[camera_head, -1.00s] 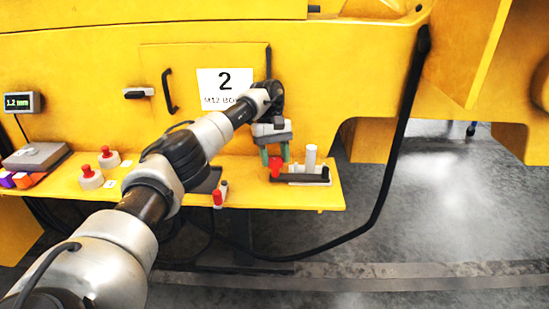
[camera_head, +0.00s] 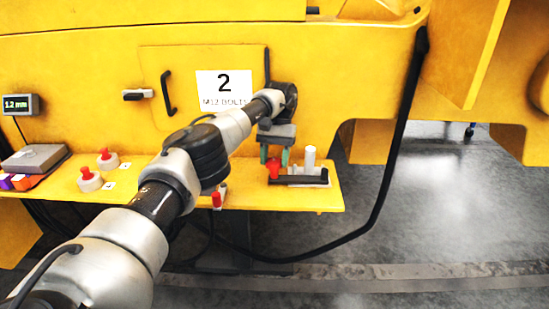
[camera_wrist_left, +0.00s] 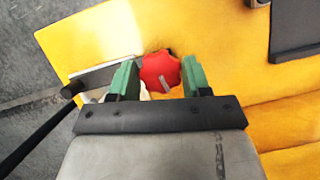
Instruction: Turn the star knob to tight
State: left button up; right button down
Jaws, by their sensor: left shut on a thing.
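The red star knob (camera_head: 273,168) sits at the left end of a dark bar fixture on the yellow shelf. In the left wrist view the knob (camera_wrist_left: 161,72) lies between the two green fingers, with a light pointer mark on its top. My left gripper (camera_head: 274,158) is over the knob from above and shut on it; in the left wrist view its fingers (camera_wrist_left: 160,78) press on either side. The knob's underside is hidden. My right gripper is not in view.
A white post (camera_head: 309,158) stands just right of the knob on the fixture (camera_head: 300,180). Red-topped white pieces (camera_head: 90,180) and a gauge display (camera_head: 20,105) are at left. A black hose (camera_head: 398,140) hangs at right.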

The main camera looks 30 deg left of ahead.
aim_at(273, 164)
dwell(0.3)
pick_arm(q)
jog(key=o, duration=0.9)
notch_tip(273, 164, up, 4)
jog(key=shift+w+p, duration=0.1)
jog(key=shift+p, duration=0.25)
jog(key=d+r+p, duration=0.2)
jog(key=d+r, duration=0.5)
jog(key=d, duration=0.4)
jog(key=shift+d, duration=0.35)
